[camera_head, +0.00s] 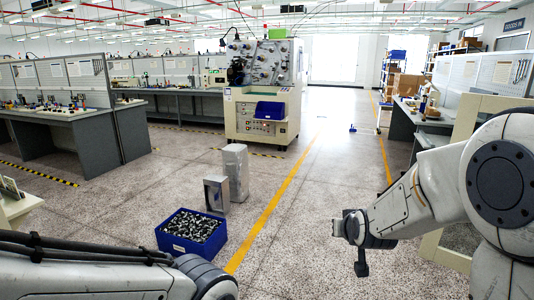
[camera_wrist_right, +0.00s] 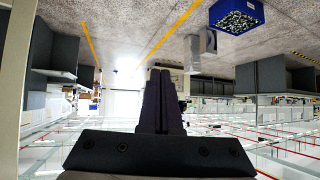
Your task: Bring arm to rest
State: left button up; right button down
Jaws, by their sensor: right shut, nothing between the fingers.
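My right arm (camera_head: 412,203) comes in from the right in the head view and hangs in free air over the floor. My right gripper (camera_wrist_right: 160,75) shows in the wrist view with its two dark fingers pressed together and nothing between them. My left arm (camera_head: 120,277) crosses the bottom left of the head view. Its gripper is out of the picture.
A blue crate (camera_head: 162,240) full of small dark parts stands on the floor, with metal boxes (camera_head: 235,170) behind it. A winding machine (camera_head: 263,105) stands at the back. Workbenches (camera_head: 60,138) line the left side.

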jog(key=s+a+n+g+y+p, duration=0.1)
jog(key=s+a+n+g+y, duration=0.15)
jog(key=s+a, duration=0.75)
jog(key=s+a+n+g+p, duration=0.1)
jog(key=s+g, duration=0.3)
jog(key=s, duration=0.8)
jog(key=s+a+n+g+h+p, duration=0.1)
jog(key=s+a+n+g, duration=0.2)
jog(key=s, duration=0.9)
jog(key=shift+s+a+f+n+g, duration=0.15)
jog(key=shift+s+f+n+g, duration=0.1)
jog(key=shift+n+g, duration=0.45)
